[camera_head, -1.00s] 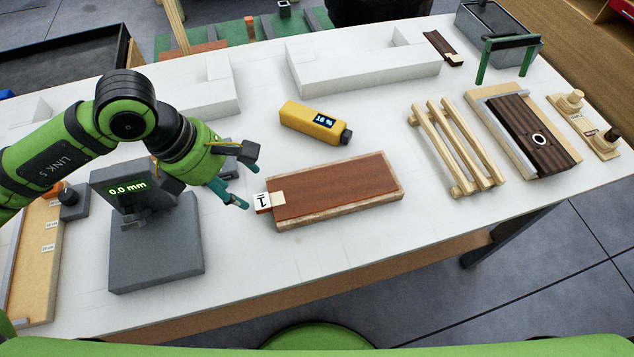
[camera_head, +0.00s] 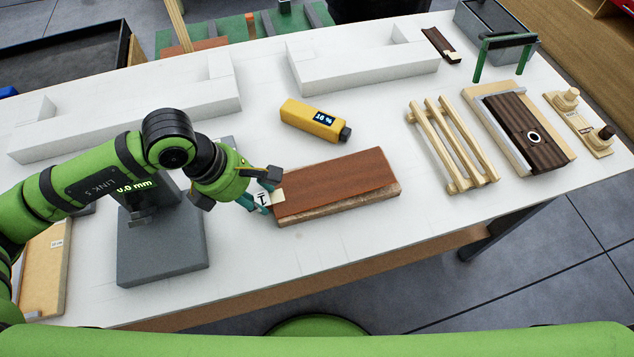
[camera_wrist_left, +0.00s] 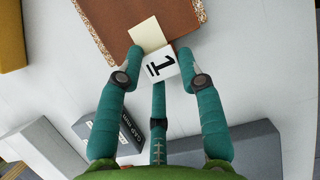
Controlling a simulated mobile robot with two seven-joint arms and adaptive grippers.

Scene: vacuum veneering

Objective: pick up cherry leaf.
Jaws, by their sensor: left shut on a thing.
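The cherry leaf (camera_head: 335,182) is a reddish-brown sheet lying along a pale, rough-edged board (camera_head: 345,205) near the table's front middle. It also shows at the top of the left wrist view (camera_wrist_left: 180,18). A cream tab and a white tag marked 1 (camera_wrist_left: 159,65) are at its left end. My left gripper (camera_head: 263,199) is at that end, its teal fingers closed on either side of the tag, as the left wrist view (camera_wrist_left: 160,60) shows. The fingers partly hide the tag in the head view. I cannot tell any gap between leaf and board. My right gripper is out of view.
A grey thickness gauge (camera_head: 160,250) stands close below my left arm. A yellow meter (camera_head: 311,120) reading 10 % lies behind the leaf. White blocks (camera_head: 365,70) line the back. A wooden rack (camera_head: 452,145) and a dark-topped board (camera_head: 528,130) are right.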

